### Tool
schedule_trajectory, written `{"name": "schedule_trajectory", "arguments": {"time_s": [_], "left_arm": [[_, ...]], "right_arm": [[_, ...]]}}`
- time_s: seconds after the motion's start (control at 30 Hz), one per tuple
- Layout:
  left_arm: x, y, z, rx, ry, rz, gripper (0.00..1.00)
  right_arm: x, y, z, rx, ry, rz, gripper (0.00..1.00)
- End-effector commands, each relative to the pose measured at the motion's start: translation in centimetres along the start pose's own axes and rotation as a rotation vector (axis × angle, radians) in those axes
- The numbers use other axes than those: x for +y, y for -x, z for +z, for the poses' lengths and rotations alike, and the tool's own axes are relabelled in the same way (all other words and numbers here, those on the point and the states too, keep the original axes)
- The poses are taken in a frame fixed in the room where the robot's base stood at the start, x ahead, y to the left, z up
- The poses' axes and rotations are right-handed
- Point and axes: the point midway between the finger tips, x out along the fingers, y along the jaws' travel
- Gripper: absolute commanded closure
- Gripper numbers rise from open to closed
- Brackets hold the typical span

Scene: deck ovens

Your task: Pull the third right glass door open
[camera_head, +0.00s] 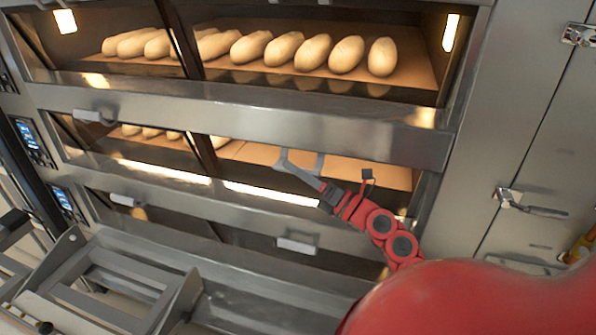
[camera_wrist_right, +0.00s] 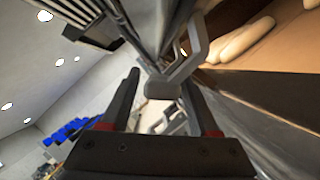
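The glass doors of a steel deck oven fill the head view. My right gripper (camera_head: 302,161), on a red arm, is at the top of the right glass door (camera_head: 262,155) of the middle visible deck. In the right wrist view its two dark fingers (camera_wrist_right: 158,103) are apart, with a grey bar handle (camera_wrist_right: 182,70) between or just beyond their tips. Contact cannot be told. The lower visible deck has a right handle (camera_head: 297,244), free of the gripper. Which row counts as third is not clear, as the oven's top is out of view. My left gripper is not identifiable.
Loaves (camera_head: 250,47) lie in the upper visible deck. Left handles (camera_head: 93,117) sit on the neighbouring doors. A steel cabinet with a latch (camera_head: 530,204) stands at the right. A grey metal frame (camera_head: 120,285) fills the lower left. Control displays (camera_head: 32,133) are at the left edge.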

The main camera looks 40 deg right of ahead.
Motion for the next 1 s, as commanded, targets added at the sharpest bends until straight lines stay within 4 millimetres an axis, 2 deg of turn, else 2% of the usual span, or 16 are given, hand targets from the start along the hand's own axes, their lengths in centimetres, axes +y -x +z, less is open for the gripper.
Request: {"name": "schedule_trajectory", "arguments": {"time_s": [0.03, 0.3, 0.33, 1.0], "left_arm": [[0.0, 0.0, 0.0, 0.0, 0.0, 0.0, 0.5], [0.0, 0.0, 0.0, 0.0, 0.0, 0.0, 0.5], [0.0, 0.0, 0.01, 0.0, 0.0, 0.0, 0.5], [0.0, 0.01, 0.01, 0.0, 0.0, 0.0, 0.5]], "right_arm": [[0.0, 0.01, 0.0, 0.0, 0.0, 0.0, 0.49], [0.0, 0.03, 0.0, 0.0, 0.0, 0.0, 0.98], [0.0, 0.03, -0.01, 0.0, 0.0, 0.0, 1.0], [-0.02, 0.04, -0.02, 0.001, 0.0, 0.0, 1.0]]}}
